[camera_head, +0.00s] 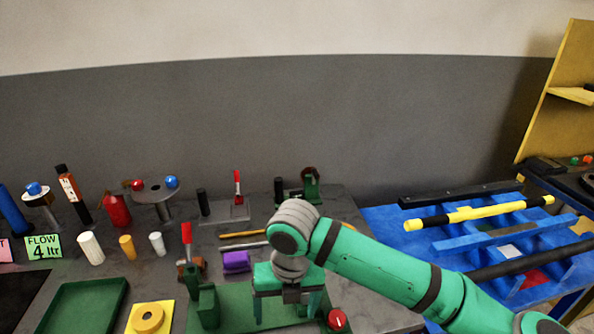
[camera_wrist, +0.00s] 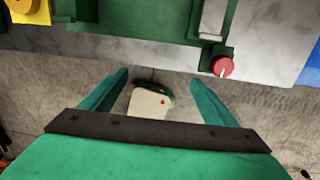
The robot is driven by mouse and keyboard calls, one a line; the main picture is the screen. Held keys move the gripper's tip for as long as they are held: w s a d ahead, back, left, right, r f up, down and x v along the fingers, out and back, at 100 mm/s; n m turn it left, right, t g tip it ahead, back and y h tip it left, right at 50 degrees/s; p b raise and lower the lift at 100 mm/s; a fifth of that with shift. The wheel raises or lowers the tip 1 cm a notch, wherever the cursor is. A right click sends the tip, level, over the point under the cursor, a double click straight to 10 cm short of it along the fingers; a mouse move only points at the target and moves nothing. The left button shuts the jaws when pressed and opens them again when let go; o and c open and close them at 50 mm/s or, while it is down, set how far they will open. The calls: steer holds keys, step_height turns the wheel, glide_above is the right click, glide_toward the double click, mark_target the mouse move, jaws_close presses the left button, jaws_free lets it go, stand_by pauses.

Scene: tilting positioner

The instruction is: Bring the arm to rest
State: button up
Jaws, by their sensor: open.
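My arm reaches in from the lower right of the head view and bends down at the grey wrist. My gripper (camera_head: 288,307) hangs over the front of the grey bench near a green fixture (camera_head: 207,308). In the wrist view my gripper (camera_wrist: 160,82) has its two green fingers spread wide, with nothing held between them. A pale boxy part shows between the fingers, well below them; I cannot tell what it is. The green fixture (camera_wrist: 150,35) and a red knob (camera_wrist: 223,66) lie beyond the fingertips. The knob also shows in the head view (camera_head: 336,319).
The bench holds a green tray (camera_head: 85,309), a yellow block (camera_head: 150,318), a purple block (camera_head: 236,261), several cylinders, and red-handled clamps. On the right, a blue rack (camera_head: 400,222) bears a yellow-and-black bar (camera_head: 480,213) and dark bars. A grey wall stands behind.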

steer(key=w+a+r+m+t+y, duration=0.1)
steer(key=a+r+m+t+y, duration=0.2)
steer(key=a, duration=0.5)
steer(key=w+a+r+m+t+y, duration=0.1)
steer(key=w+a+r+m+y, duration=0.2)
steer(key=a+y, duration=0.45)
steer(key=a+r+m+t+y, duration=0.2)
steer(key=a+m+y, duration=0.15)
steer(key=a, duration=0.65)
steer(key=s+d+f+m+t+h, duration=0.4)
steer(key=d+f+m+t+h, duration=0.3)
steer(key=m, duration=0.6)
steer(key=s+d+f+m+t+h, duration=0.4)
steer(key=d+f+m, duration=0.5)
steer(key=m, duration=0.4)
steer(key=s+d+f+h, duration=0.1)
steer(key=s+d, duration=0.3)
steer(key=s, duration=0.4)
steer(key=s+d+f+m+g+h, duration=0.1)
steer(key=s+d+f, duration=0.3)
steer(key=s, duration=0.5)
steer(key=s+d+f+m+g+h, duration=0.1)
steer(key=s+d, duration=0.3)
steer(key=s, duration=0.4)
steer(key=shift+s+f+h, duration=0.4)
steer(key=shift+f+h, duration=0.1)
steer(key=shift+f, duration=0.35)
